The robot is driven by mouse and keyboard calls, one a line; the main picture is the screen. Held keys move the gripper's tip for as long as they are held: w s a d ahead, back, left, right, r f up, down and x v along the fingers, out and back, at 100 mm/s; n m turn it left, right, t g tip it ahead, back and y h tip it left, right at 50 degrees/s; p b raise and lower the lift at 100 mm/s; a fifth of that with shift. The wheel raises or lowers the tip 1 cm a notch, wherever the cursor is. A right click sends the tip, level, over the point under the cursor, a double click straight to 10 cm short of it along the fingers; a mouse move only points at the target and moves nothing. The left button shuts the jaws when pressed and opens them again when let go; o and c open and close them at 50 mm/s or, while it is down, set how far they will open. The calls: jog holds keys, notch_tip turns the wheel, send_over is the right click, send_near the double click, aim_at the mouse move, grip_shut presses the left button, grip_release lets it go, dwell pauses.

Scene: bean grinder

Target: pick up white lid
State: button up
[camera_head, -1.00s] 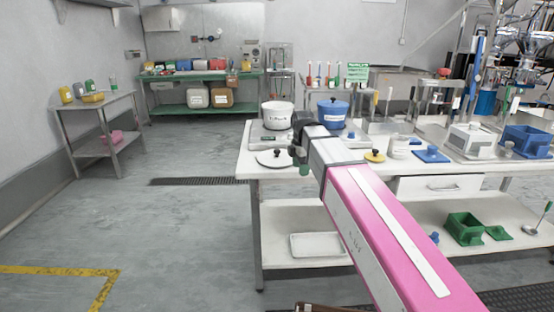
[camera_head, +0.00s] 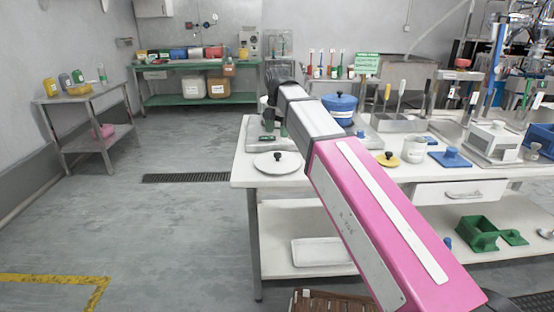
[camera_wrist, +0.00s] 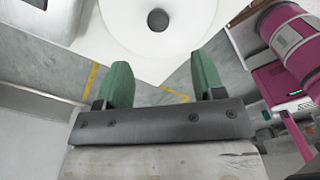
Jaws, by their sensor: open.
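The white lid (camera_head: 278,165) is round and flat with a black knob. It lies on the white table's near left corner. In the wrist view the lid (camera_wrist: 185,20) fills the top middle, partly cut off, with its dark knob (camera_wrist: 158,19) near the top edge. My gripper (camera_head: 267,128) shows above and behind the lid in the head view, partly hidden by my arm. In the wrist view its two green fingers (camera_wrist: 162,70) are spread apart with nothing between them. They appear below the lid in the picture, apart from the knob.
A blue pot (camera_head: 340,108) stands behind my arm. A white tray (camera_head: 322,251) lies on the lower shelf.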

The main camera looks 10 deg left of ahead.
aim_at(277, 153)
jog(key=shift+w+f, duration=0.2)
jog(key=shift+f, duration=5.1)
jog(key=c, duration=1)
